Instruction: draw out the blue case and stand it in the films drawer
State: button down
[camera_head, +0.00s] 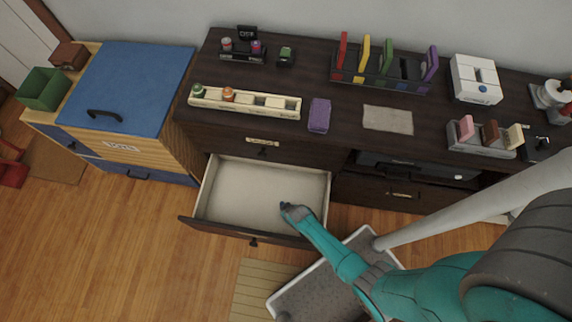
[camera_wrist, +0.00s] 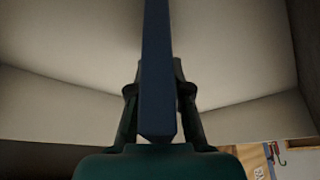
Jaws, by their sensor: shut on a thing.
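The blue case (camera_wrist: 157,60) shows in the wrist view as a thin dark blue slab, edge-on between the two fingers. My gripper (camera_wrist: 158,92) is shut on it. In the head view my gripper (camera_head: 288,210) is over the right part of the open, pale-lined drawer (camera_head: 250,185); the case is hidden there behind the gripper. The drawer's pale interior (camera_wrist: 235,50) fills most of the wrist view. I cannot tell whether the case touches the drawer floor. The label (camera_head: 262,141) above the drawer is too small to read.
A rack (camera_head: 380,82) on the dark cabinet top (camera_head: 340,112) holds red, yellow, green and purple cases, with a gap between green and purple. A blue-lidded chest (camera_head: 130,85) stands left. A grey tray (camera_head: 320,290) lies on the floor below my arm. The drawer's left part is clear.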

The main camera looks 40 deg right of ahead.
jog(key=shift+f, duration=0.25)
jog(key=c, duration=1)
grip_release()
jog(key=shift+r, duration=5.05)
